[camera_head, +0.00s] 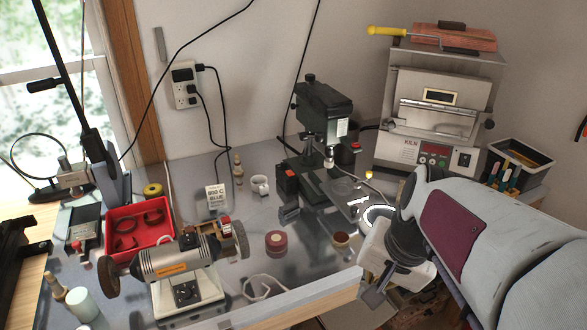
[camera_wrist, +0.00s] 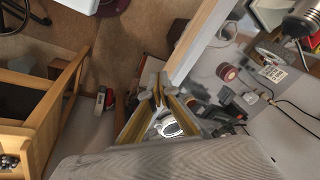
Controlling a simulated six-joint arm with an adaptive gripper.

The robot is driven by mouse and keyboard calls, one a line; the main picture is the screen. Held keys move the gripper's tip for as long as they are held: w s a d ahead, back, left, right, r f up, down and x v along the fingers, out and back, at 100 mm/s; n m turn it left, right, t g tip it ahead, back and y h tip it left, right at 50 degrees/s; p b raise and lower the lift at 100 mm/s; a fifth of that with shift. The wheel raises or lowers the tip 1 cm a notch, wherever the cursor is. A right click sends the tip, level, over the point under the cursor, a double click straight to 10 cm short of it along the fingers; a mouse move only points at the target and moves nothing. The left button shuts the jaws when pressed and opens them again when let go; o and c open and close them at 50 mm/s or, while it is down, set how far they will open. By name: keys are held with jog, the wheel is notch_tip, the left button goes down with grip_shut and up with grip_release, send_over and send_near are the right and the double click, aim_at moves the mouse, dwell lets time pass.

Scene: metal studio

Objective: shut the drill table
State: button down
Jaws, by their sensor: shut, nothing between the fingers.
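The dark green drill press (camera_head: 325,112) stands at the back of the bench. Its grey drill table (camera_head: 338,187) sticks out low to the right, below the chuck, with a small white shape on top. My arm and wrist hide the table's right end. My gripper (camera_head: 374,296) is off the bench's front right edge, in front of the table and apart from it, pointing down and left. In the wrist view my gripper's fingers (camera_wrist: 160,98) are together with nothing between them. The drill press in the wrist view is small and partly hidden behind my gripper.
A bench grinder (camera_head: 178,268) and a red tray (camera_head: 138,228) stand at the left. Red tape rolls (camera_head: 276,243) lie mid-bench. The kiln (camera_head: 430,120) stands behind my arm. A wooden shelf frame (camera_wrist: 45,125) and open floor lie beside the bench.

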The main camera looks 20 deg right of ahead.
jog(key=w+d+r+m+t, duration=0.1)
jog(key=w+d+m, duration=0.2)
jog(key=d+m, duration=0.2)
jog(key=w+d+m+t, duration=0.2)
jog(key=w+d+m, duration=0.2)
jog(key=m, duration=0.7)
jog(key=w+d+r+m+t+y, duration=0.1)
jog(key=w+d+m+t, duration=0.1)
jog(key=d+m, duration=0.5)
jog(key=shift+w+d+r+m, duration=0.2)
jog(key=shift+w+r+m, duration=0.15)
jog(key=shift+w+m, duration=0.45)
jog(key=shift+w+f, duration=0.1)
jog(key=shift+w, duration=0.05)
send_near(355, 215)
notch_tip(355, 215, down, 4)
jog(key=w, duration=0.1)
jog(key=shift+w+a, duration=0.2)
jog(key=shift+w, duration=0.9)
jog(key=shift+w, duration=0.1)
